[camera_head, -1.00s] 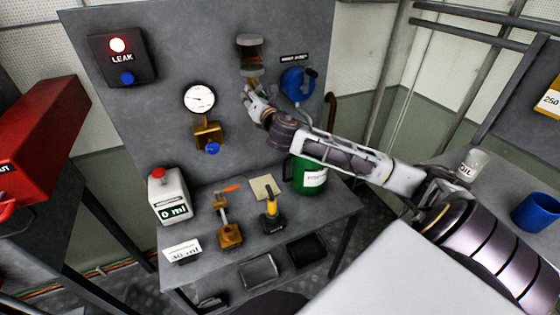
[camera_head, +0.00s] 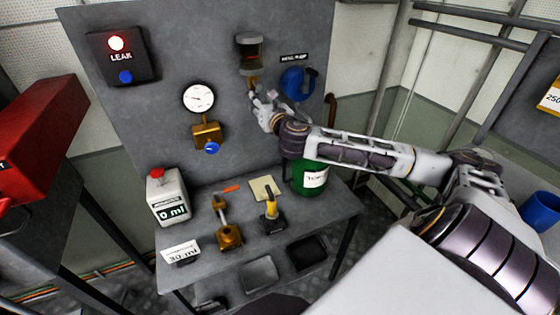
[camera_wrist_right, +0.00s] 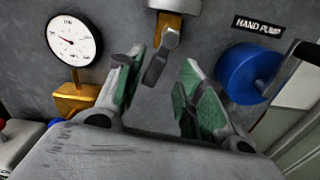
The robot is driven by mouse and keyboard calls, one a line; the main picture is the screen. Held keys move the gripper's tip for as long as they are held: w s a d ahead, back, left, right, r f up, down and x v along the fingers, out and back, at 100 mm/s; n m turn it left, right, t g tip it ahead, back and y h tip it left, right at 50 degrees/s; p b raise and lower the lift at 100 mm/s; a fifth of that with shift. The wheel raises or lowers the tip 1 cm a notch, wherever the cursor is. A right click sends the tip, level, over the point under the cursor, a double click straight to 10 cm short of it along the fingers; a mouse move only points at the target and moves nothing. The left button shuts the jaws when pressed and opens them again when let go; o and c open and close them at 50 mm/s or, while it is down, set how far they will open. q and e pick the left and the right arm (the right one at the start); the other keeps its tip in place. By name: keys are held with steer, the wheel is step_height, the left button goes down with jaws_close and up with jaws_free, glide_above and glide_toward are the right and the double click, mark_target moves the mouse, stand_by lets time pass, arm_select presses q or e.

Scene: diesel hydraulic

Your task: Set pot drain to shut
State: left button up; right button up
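The pot (camera_head: 249,48), a glass cylinder with a dark cap, is fixed on the grey wall panel. Its brass drain fitting shows under it in the right wrist view (camera_wrist_right: 168,27), with a grey lever (camera_wrist_right: 160,60) hanging down and tilted a little left. My right gripper (camera_head: 256,97) is just below the pot. In the right wrist view my right gripper (camera_wrist_right: 158,78) is open, with green-padded fingers on either side of the lever. The left finger is close to the lever; I cannot tell whether they touch. My left gripper is out of view.
The blue hand pump (camera_head: 297,83) is right of the pot, close to my right gripper. A pressure gauge (camera_head: 199,97) with a brass valve is to the left. Below, the bench (camera_head: 202,251) holds a white jug (camera_head: 167,197), brass fittings and a green container (camera_head: 309,177).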

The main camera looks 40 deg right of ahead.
steer(key=v, duration=0.5)
steer(key=shift+s+a+b, duration=0.1)
steer(key=shift+s+b, duration=0.1)
steer(key=shift+b, duration=0.2)
steer(key=shift+p+v, duration=0.4)
steer(key=shift+v, duration=0.65)
steer(key=s+a+f+m+g+p, duration=0.1)
steer(key=s+f+m+g, duration=0.1)
steer(key=f+m, duration=0.3)
steer(key=s+a+f+m+g+h+p, duration=0.1)
steer(key=s+f+m+g+p, duration=0.1)
steer(key=s+f+m, duration=0.2)
steer(key=shift+s+f+m+g, duration=0.4)
steer(key=shift+f+m, duration=0.8)
steer(key=shift+f, duration=0.4)
stand_by(0.5)
